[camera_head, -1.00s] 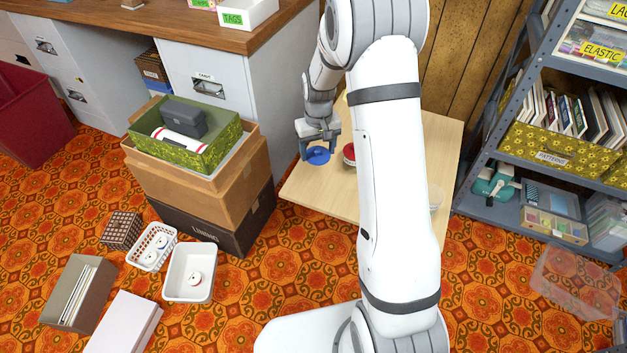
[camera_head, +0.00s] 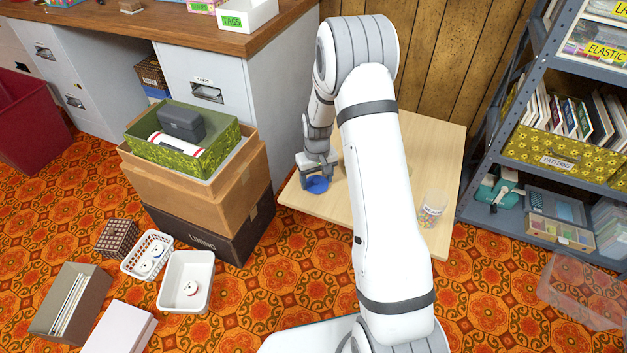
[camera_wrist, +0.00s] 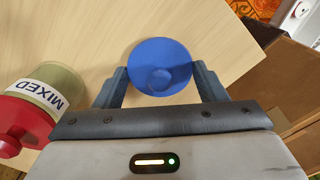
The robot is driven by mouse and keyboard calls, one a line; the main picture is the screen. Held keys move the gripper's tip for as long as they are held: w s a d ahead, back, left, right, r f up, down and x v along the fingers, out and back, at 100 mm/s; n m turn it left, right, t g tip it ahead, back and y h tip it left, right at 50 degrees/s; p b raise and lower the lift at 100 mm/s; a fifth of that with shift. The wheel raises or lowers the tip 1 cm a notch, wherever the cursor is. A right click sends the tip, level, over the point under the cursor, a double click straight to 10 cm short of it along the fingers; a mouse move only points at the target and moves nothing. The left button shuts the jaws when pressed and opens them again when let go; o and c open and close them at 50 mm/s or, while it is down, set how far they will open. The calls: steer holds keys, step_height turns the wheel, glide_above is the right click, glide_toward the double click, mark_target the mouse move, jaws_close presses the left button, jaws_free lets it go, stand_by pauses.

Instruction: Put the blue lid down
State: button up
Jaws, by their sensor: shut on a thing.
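The blue lid (camera_wrist: 160,66) is round with a small knob in its middle. It also shows in the head view (camera_head: 317,185), partly hidden by the fingers. My gripper (camera_wrist: 160,84) is shut on the lid, one finger at each side of its rim. In the head view my gripper (camera_head: 317,172) is over the left part of the pale wooden table (camera_head: 390,205). I cannot tell whether the lid touches the tabletop.
A jar labelled MIXED (camera_wrist: 48,92) with a red lid (camera_wrist: 22,125) is left of my gripper in the wrist view. A clear jar (camera_head: 432,209) stands at the table's right side. Cardboard boxes (camera_head: 200,195) stand close to its left edge.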

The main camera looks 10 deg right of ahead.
mark_target(317, 178)
steer(key=shift+f, duration=0.1)
steer(key=o, duration=1)
steer(key=shift+c, duration=0.2)
step_height(317, 178, up, 12)
steer(key=p, duration=0.4)
steer(key=s+r, duration=1.3)
steer(key=s+r+m+t, duration=0.1)
steer(key=s+r, duration=0.3)
steer(key=s, duration=1.1)
steer(key=shift+s+a+m, duration=0.15)
steer(key=shift+a+m, duration=0.25)
steer(key=shift+a, duration=0.05)
